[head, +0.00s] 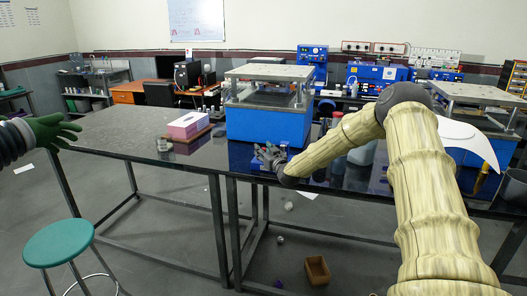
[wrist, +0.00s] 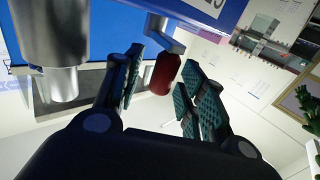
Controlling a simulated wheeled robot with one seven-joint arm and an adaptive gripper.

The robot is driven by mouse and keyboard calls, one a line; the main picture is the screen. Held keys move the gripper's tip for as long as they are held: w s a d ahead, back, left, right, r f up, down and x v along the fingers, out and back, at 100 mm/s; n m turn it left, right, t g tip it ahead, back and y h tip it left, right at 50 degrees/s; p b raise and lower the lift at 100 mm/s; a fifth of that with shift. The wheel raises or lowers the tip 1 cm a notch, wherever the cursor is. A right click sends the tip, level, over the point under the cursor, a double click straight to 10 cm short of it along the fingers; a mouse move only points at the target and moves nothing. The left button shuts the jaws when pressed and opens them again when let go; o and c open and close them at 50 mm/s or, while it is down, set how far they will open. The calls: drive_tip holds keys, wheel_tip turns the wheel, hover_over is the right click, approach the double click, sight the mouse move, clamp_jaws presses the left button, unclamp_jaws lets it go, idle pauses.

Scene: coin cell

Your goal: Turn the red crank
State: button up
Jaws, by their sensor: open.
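The red crank's handle (wrist: 163,74) shows in the wrist view, on a grey metal crank arm (wrist: 166,35) that joins a blue machine body (wrist: 100,38). My gripper (wrist: 160,88) is open, with its left finger to the left of the red handle and its right finger to the right. The handle lies between the fingers in the picture; a gap shows on the right, and I cannot tell whether it is within their depth. In the head view my gripper (head: 268,156) is at the front of the blue machine (head: 266,123), over the dark table; the crank cannot be made out there.
A large metal cylinder (wrist: 50,32) stands close on the left in the wrist view. On the dark table (head: 120,135), a pink box (head: 188,125) sits left of the machine, with small jars near it. A green stool (head: 58,243) and a brown open box (head: 317,270) are on the floor.

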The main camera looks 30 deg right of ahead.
clamp_jaws()
drive_tip(key=shift+a, duration=0.1)
drive_tip(key=shift+m+h, duration=0.3)
drive_tip(key=shift+h, duration=0.1)
